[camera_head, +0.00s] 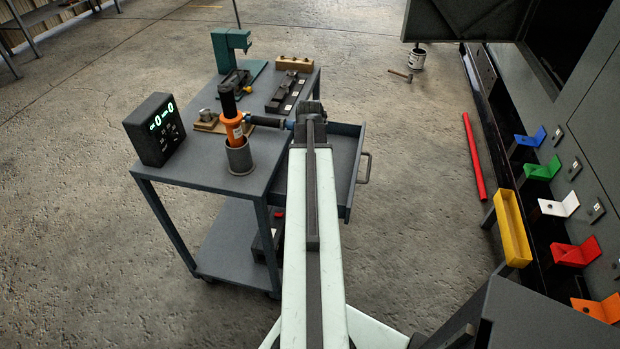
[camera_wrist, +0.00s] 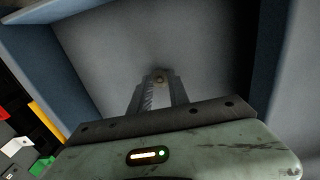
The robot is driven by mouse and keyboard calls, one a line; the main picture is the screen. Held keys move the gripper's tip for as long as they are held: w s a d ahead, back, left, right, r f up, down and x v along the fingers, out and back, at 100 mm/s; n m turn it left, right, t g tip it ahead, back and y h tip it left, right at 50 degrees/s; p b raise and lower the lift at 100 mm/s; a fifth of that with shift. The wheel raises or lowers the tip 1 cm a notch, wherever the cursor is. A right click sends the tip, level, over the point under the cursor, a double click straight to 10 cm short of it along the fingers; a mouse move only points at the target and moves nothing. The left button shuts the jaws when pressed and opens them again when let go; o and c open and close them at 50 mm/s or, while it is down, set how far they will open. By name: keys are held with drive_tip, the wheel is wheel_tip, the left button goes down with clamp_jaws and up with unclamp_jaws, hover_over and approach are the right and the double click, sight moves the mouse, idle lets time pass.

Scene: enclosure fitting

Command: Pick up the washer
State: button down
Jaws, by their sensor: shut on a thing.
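I cannot tell whether the washer touches that floor. In the head view, my arm reaches over the open drawer (camera_head: 345,158) of the cart; the fingertips and the washer are hidden there.
The drawer walls (camera_wrist: 265,50) stand on both sides of my gripper. On the cart top (camera_head: 190,165) are a display box (camera_head: 156,130), an orange-and-black tool in a grey cup (camera_head: 239,158), and a green press (camera_head: 229,48). Coloured brackets (camera_head: 542,168) and a yellow tray (camera_head: 512,228) are at right.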

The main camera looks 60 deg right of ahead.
drive_tip(key=shift+r, duration=0.1)
wheel_tip(320, 180, up, 10)
drive_tip(key=p, duration=1)
drive_tip(key=shift+r+p, duration=0.25)
drive_tip(key=shift+p, duration=0.05)
